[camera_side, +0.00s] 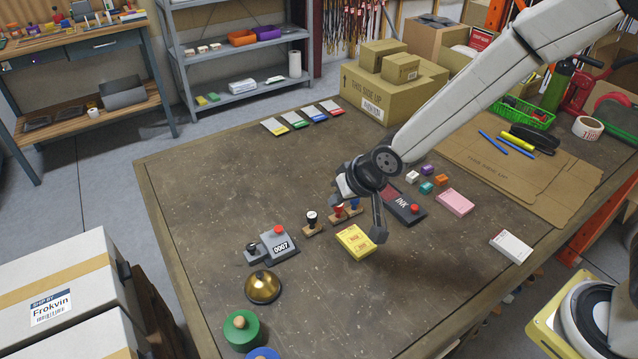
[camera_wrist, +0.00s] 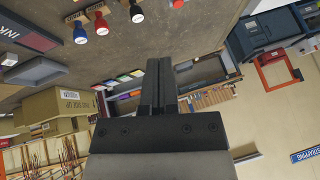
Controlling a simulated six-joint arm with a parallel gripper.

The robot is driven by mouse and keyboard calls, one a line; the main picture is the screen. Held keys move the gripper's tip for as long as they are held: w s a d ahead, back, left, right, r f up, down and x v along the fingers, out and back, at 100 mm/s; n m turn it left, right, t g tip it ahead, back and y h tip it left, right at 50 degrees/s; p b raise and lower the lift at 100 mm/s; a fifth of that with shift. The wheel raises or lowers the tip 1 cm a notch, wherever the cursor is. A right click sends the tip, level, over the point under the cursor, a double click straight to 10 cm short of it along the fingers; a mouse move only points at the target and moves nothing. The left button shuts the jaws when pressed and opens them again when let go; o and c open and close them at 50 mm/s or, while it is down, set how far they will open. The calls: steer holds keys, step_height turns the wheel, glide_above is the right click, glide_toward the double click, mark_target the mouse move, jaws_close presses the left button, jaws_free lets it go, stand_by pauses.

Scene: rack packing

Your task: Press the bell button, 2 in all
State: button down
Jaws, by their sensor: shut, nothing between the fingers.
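The bell (camera_side: 262,287) is a gold dome on the table, left of centre and toward the near side. My gripper (camera_side: 379,236) points down over the table, well to the right of the bell, beside a yellow box. In the wrist view my gripper's fingers (camera_wrist: 158,88) are together with nothing between them. The bell does not show in the wrist view.
A grey counter (camera_side: 280,245) with a red button stands behind the bell. Several hand stamps (camera_side: 312,222), a yellow pad box (camera_side: 355,241) and an ink pad (camera_side: 403,204) lie near my gripper. A green round piece (camera_side: 241,327) stands in front of the bell. The front middle table is clear.

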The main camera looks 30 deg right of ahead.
mark_target(263, 277)
steer(key=w+a+f+y, duration=0.1)
steer(key=a+f, duration=0.1)
steer(key=a, duration=0.6)
steer(key=w+a+f+t+y, duration=0.1)
steer(key=w+a+f+y, duration=0.1)
steer(key=a, duration=0.6)
steer(key=shift+a+m, duration=0.15)
steer(key=shift+m, duration=0.15)
steer(key=shift+f, duration=0.15)
steer(key=shift+f, duration=4.25)
steer(key=shift+f, duration=0.9)
steer(key=shift+r, duration=0.9)
steer(key=shift+r, duration=0.1)
